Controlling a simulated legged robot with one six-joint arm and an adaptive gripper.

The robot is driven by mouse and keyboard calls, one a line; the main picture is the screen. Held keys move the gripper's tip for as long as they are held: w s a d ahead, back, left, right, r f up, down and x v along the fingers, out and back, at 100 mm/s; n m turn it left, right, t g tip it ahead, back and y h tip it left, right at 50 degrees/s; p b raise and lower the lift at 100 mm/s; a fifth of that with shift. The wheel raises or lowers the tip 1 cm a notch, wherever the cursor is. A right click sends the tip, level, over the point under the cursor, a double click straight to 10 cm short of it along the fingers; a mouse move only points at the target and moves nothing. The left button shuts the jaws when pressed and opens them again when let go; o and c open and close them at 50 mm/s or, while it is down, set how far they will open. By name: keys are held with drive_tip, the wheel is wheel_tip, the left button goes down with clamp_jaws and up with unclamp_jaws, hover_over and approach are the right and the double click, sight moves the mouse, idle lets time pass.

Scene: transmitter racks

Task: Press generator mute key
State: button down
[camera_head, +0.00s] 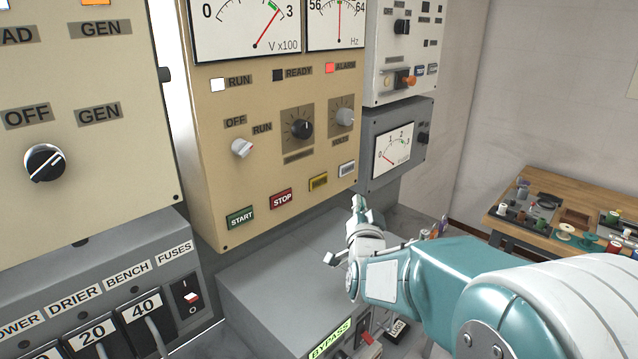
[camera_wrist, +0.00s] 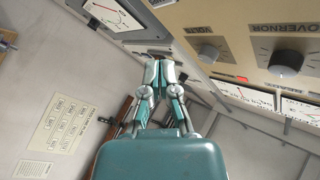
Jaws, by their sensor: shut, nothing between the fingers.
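The beige generator panel (camera_head: 213,160) carries a row of keys along its lower edge. These are a green START key (camera_head: 240,217), a red STOP key (camera_head: 281,199), a yellow key (camera_head: 318,181) and a pale grey key (camera_head: 347,169). The lettering on the yellow and pale keys is too small to read, so I cannot tell which is mute. The ALARM lamp (camera_head: 330,68) is lit red. My gripper (camera_head: 358,202) is shut and empty, its tips just below the pale key in the picture, with no contact visible. In the wrist view my gripper (camera_wrist: 160,62) points toward the panel's edge.
A grey meter box (camera_head: 408,140) hangs right of the panel. A grey cabinet with a BYPASS label (camera_head: 330,340) stands below. A wooden bench (camera_head: 560,205) with spools is at the right. A wall notice (camera_wrist: 62,122) shows in the wrist view.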

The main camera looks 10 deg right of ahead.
sight(324, 180)
drive_tip(key=shift+w, duration=0.1)
drive_tip(key=shift+w+a, duration=0.85)
drive_tip(key=shift+w, duration=0.3)
drive_tip(key=shift+w+a, duration=0.85)
drive_tip(key=shift+w, duration=0.35)
drive_tip(key=shift+w+a, duration=0.85)
drive_tip(key=shift+w, duration=0.3)
drive_tip(key=shift+w+a+r, duration=0.15)
drive_tip(key=shift+w+a, duration=0.05)
drive_tip(key=shift+w, duration=0.05)
drive_tip(key=shift+w+a, duration=0.2)
drive_tip(key=shift+w, duration=0.1)
drive_tip(key=shift+s, duration=0.1)
drive_tip(key=shift+s+d, duration=0.45)
drive_tip(key=shift+s, duration=0.1)
